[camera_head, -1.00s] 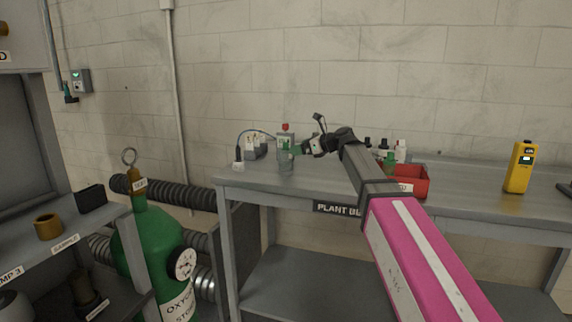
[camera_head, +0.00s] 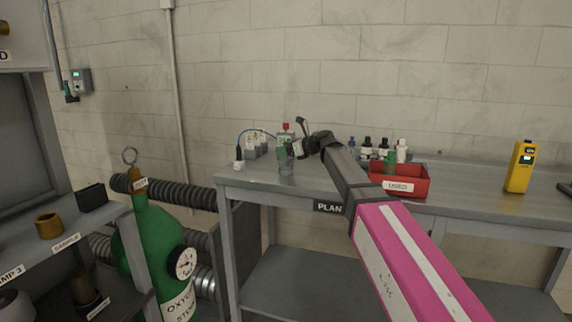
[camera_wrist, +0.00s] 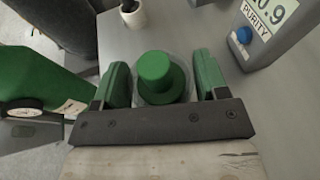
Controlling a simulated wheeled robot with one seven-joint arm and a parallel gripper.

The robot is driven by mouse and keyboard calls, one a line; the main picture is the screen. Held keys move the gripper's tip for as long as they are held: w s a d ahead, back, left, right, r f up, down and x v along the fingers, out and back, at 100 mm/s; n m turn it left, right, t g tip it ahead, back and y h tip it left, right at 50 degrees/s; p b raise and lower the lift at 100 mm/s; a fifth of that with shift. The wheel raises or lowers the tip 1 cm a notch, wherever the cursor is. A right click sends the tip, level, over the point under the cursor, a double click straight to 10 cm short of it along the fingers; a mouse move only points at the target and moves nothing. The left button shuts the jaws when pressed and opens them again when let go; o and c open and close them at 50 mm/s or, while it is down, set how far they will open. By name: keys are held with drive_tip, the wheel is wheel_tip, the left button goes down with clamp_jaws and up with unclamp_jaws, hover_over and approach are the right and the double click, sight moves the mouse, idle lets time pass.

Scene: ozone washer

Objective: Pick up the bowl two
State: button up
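No thing is readable as "bowl two" in these views. My gripper (camera_wrist: 162,72) has its two green finger pads spread apart. Between them, in the wrist view, stands a clear round vessel with a green stepped top (camera_wrist: 155,88). The pads are close beside its sides; I cannot tell if they touch. In the head view the clear vessel (camera_head: 286,164) stands upright on the grey bench (camera_head: 255,183) near its left end, and my gripper (camera_head: 293,150) reaches it from the right. My gripper's fingers are hard to make out there.
An analyser marked "PURITY" (camera_wrist: 272,25) stands close at the right in the wrist view. A white cup (camera_wrist: 132,14) is beyond. A red "USED" bin (camera_head: 408,184), several small bottles (camera_head: 384,150) and a yellow meter (camera_head: 520,167) are on the bench. A green oxygen cylinder (camera_head: 150,240) stands left.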

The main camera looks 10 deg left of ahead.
drive_tip(key=c, duration=0.8)
